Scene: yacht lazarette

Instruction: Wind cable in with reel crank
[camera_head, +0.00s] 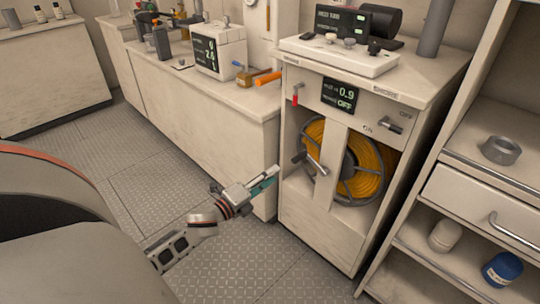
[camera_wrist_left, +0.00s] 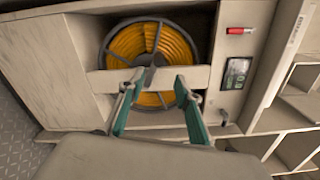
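The cable reel (camera_head: 368,165), wound with orange-yellow cable, sits in an open bay of the beige cabinet behind an upright post. The reel also shows in the left wrist view (camera_wrist_left: 175,45). Its grey crank (camera_head: 312,163) sticks out in front of the post. In the left wrist view a dark crank part (camera_wrist_left: 150,72) lies beyond my fingertips. My left gripper (camera_head: 270,176) is left of the cabinet front, pointing towards the crank. Its teal-lined fingers are apart with nothing between them in the left wrist view (camera_wrist_left: 155,88). My right gripper is not in view.
Above the reel are a display (camera_head: 339,96) reading 0.9 and OFF, a red lever (camera_head: 296,94) and an OFF/ON switch (camera_head: 392,123). Open shelves (camera_head: 455,265) stand at right, a long counter (camera_head: 200,100) at left. The patterned floor before the cabinet looks clear.

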